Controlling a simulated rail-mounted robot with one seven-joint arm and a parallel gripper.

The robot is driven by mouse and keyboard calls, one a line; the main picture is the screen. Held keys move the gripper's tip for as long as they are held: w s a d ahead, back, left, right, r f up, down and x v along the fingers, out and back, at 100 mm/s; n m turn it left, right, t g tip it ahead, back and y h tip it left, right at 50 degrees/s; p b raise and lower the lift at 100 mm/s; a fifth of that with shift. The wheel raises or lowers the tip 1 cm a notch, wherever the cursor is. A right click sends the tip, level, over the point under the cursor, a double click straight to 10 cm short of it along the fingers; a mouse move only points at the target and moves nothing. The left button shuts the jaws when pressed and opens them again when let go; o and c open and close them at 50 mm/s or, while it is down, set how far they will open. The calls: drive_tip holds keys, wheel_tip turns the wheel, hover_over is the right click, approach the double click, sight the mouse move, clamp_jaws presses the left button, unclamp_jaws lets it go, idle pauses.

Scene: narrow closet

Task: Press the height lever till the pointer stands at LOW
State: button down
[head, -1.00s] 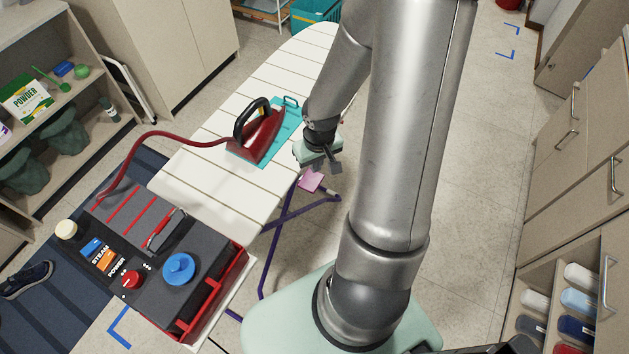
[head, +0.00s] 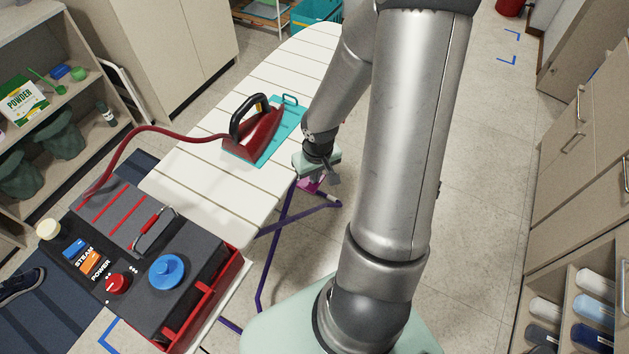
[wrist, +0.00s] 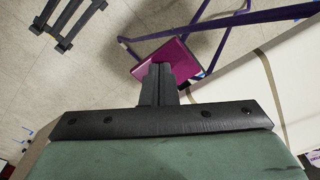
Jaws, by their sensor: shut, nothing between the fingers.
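A magenta plate, which looks like the lever's paddle, sits under the ironing board's edge near the purple legs. It shows in the wrist view (wrist: 181,60) and partly in the head view (head: 308,185), where my gripper hides much of it. My gripper (head: 333,179) is beside the board's right edge, close over the plate. In the wrist view my gripper's fingers (wrist: 160,70) are together and empty, and their tips overlap the plate's near edge. I cannot tell whether they touch it. No pointer or LOW mark can be made out.
The white ironing board (head: 205,185) carries a red iron (head: 262,135) on a teal mat. A steam station (head: 150,265) with a red hose stands at its near end. Purple legs (head: 270,255) cross below. Drawers (head: 575,150) line the right; the floor between is clear.

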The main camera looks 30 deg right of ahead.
wheel_tip(320, 180, down, 3)
drive_tip(key=b, duration=0.3)
drive_tip(key=shift+f, duration=0.15)
drive_tip(key=s, duration=0.1)
drive_tip(key=s+r+p, duration=0.1)
drive_tip(key=s, duration=0.1)
drive_tip(key=shift+r, duration=0.1)
wheel_tip(320, 180, up, 17)
drive_tip(key=s+p, duration=0.1)
drive_tip(key=p, duration=0.7)
drive_tip(key=shift+s+r, duration=0.2)
drive_tip(key=shift+s, duration=0.2)
drive_tip(key=shift+a, duration=0.15)
